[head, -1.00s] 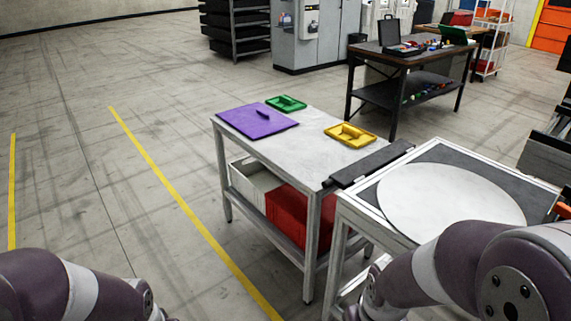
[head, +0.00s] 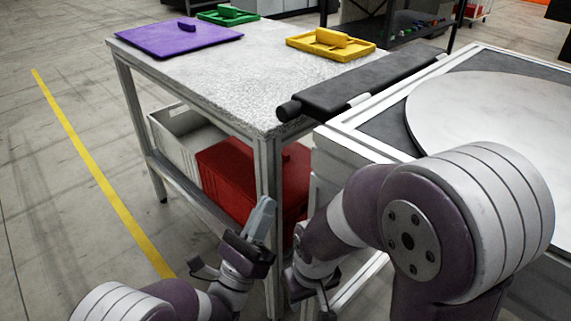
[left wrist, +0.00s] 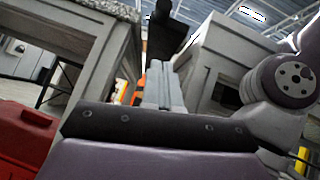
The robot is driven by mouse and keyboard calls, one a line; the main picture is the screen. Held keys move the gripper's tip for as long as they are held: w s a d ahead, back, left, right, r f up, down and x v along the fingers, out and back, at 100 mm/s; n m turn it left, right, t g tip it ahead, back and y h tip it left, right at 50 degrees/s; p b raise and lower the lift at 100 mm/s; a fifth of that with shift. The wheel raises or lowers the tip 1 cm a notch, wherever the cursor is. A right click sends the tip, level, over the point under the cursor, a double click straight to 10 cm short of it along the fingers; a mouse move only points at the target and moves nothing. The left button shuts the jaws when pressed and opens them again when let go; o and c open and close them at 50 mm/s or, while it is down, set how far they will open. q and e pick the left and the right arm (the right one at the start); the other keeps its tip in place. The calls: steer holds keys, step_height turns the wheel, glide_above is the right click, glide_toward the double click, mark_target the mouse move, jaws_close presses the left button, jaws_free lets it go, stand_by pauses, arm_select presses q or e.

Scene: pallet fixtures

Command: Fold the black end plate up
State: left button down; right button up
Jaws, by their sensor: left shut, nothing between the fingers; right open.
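The black end plate (head: 370,82) is a long dark flap hinged along the left edge of the white-framed fixture (head: 370,145). It lies about flat, its outer side over the edge of the grey table. A dark round bar end shows at its near end. In the left wrist view a dark shape overhead (left wrist: 165,35) looks like this plate from below. My left gripper (head: 264,212) is shut and empty, pointing up, below and in front of the plate, apart from it. Its fingers also show in the left wrist view (left wrist: 162,85). My right gripper (head: 312,298) is low beside the fixture, partly hidden by its arm.
The grey table (head: 220,75) holds a purple mat (head: 170,38), a green tray (head: 228,14) and a yellow tray (head: 330,44). A red bin (head: 230,175) and a pale bin (head: 180,135) sit on its lower shelf. A large pale disc (head: 490,110) lies on the fixture.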

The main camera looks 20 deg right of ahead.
mark_target(290, 120)
arm_select(q)
steer(key=b+x, duration=0.1)
steer(key=x, duration=0.3)
steer(key=a+r+b+x, duration=0.1)
steer(key=x, duration=0.3)
steer(key=a+r+b+x, duration=0.1)
steer(key=x, duration=0.3)
steer(key=shift+s+r, duration=0.15)
